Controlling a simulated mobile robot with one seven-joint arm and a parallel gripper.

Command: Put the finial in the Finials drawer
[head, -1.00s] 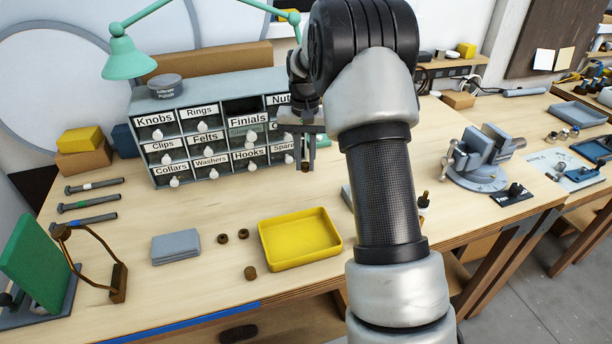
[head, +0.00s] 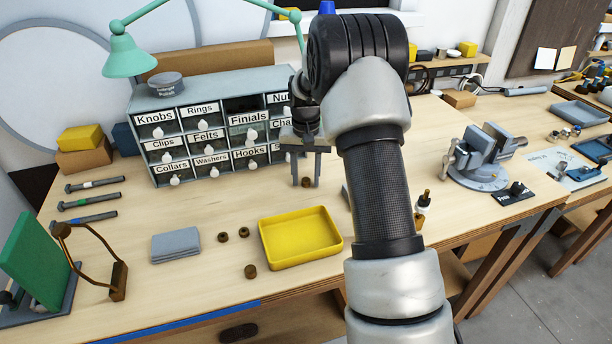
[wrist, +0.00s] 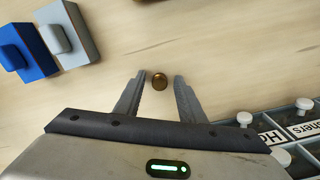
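The finial appears to be the small round brass-brown piece (head: 306,182), low between my fingertips in the head view; it also shows in the wrist view (wrist: 159,81). My gripper (head: 306,178) is open, pointing down in front of the drawer cabinet. In the wrist view my fingertips (wrist: 159,75) stand on either side of the piece, with a gap on each side. I cannot tell its exact height over the bench. The Finials drawer (head: 248,119) is in the cabinet's top row and looks pulled out, with a dark opening above its label.
The grey cabinet (head: 140,106) has several other labelled drawers with white knobs. A yellow tray (head: 338,243) and several small brown pieces (head: 244,232) lie nearer the front. Blue and grey blocks (wrist: 68,28) show in the wrist view. A vise (head: 485,155) stands at the right.

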